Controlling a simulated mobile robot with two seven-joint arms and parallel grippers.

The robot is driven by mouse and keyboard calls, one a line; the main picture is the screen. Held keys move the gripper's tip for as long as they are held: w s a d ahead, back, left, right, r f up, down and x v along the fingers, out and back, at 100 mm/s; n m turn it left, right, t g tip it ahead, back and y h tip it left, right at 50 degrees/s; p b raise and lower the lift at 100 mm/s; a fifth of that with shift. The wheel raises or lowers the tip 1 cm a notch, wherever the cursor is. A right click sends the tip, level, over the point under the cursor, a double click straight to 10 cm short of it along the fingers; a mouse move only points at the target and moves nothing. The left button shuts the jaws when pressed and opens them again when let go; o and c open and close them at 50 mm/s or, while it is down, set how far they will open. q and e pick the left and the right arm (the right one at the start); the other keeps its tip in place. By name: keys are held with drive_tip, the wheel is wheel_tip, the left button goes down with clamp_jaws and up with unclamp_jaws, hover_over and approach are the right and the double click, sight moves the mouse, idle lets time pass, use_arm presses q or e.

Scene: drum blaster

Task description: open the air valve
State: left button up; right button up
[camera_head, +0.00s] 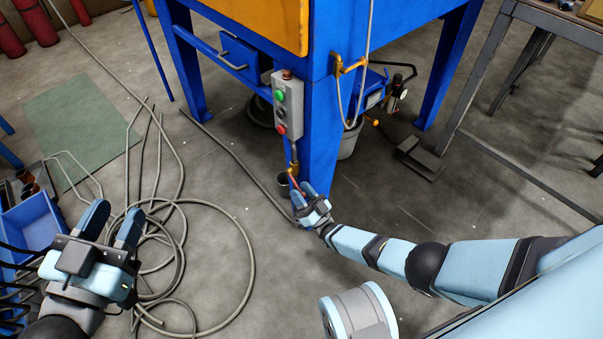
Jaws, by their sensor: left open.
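A small brass-coloured fitting with a thin red-orange lever (296,184) is low on the front blue leg of the cabinet, under the control box; it looks like the air valve. My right gripper (302,194) is at the lower end of that lever, with its fingers close around or beside it. Whether they touch or grip the lever is too small to tell. My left gripper (112,222) is open and empty at the left, above the coiled hose and far from the valve.
The blue blast cabinet (330,60) fills the top middle. A grey control box (288,105) with green and red buttons hangs on its leg. Hose coils (240,255) lie on the floor. A blue crate (35,222) is at the left, a metal table frame (480,75) at the right.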

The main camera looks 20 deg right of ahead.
wheel_tip(320, 180, up, 11)
drive_tip(key=p, duration=0.7)
use_arm(q)
drive_tip(key=s+d+r+n+t+p, duration=0.1)
drive_tip(key=s+r+n+p, duration=0.2)
drive_tip(key=r, duration=0.4)
drive_tip(key=shift+d+r+n+y+p, duration=0.2)
drive_tip(key=shift+n+y+p, duration=0.3)
drive_tip(key=shift+n, duration=0.6)
use_arm(e)
wheel_tip(320, 180, up, 8)
drive_tip(key=r, duration=0.1)
hover_over(302, 193)
drive_tip(key=shift+w+f, duration=0.1)
drive_tip(key=shift+f, duration=0.15)
use_arm(q)
drive_tip(key=shift+s, duration=0.15)
use_arm(e)
drive_tip(key=shift+f, duration=0.1)
